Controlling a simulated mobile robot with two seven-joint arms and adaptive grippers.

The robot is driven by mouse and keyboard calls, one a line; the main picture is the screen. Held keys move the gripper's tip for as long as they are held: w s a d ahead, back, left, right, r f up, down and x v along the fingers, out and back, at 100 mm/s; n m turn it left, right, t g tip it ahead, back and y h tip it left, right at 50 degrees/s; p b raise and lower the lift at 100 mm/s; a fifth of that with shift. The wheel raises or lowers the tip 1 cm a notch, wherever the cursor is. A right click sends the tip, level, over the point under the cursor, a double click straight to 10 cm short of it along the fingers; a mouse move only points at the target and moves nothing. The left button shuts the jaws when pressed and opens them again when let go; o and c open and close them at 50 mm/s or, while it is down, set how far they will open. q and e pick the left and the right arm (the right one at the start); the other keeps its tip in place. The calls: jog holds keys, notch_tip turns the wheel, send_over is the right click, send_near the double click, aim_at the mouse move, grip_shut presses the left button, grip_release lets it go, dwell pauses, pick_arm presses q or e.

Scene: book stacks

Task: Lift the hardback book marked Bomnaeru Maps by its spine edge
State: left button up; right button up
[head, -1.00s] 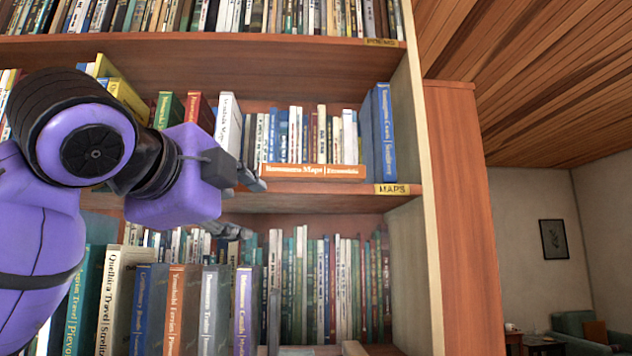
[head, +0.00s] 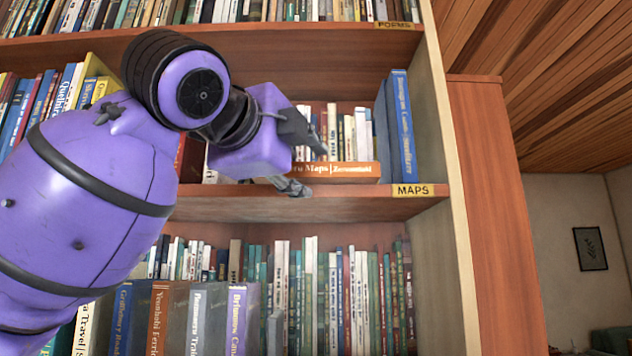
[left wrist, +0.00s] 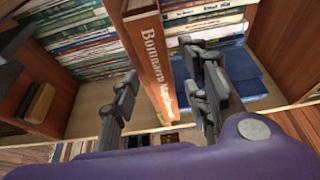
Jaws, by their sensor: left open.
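The orange hardback marked Bomnaeru Maps (head: 345,169) lies flat on the maps shelf, its lettered spine facing out. Its left end is hidden behind my left gripper (head: 306,164). That gripper is open, with one finger above the level of the spine and one below it, near the shelf edge. In the left wrist view the spine of the book (left wrist: 155,62) runs between the two spread fingers (left wrist: 167,95), with a gap on each side. I see no clear contact. My right gripper is not in view.
The shelf board (head: 370,206) carries a MAPS label (head: 413,190) at its right end. A row of upright books (head: 345,135) stands behind and above the orange book. Tall blue books (head: 400,125) stand to its right, beside the side panel (head: 447,120). Books fill the shelf below.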

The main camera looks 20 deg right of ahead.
pick_arm(q)
jog(key=shift+w+d, duration=0.5)
jog(key=shift+d, duration=0.05)
grip_shut()
jog(key=shift+a+r, duration=0.1)
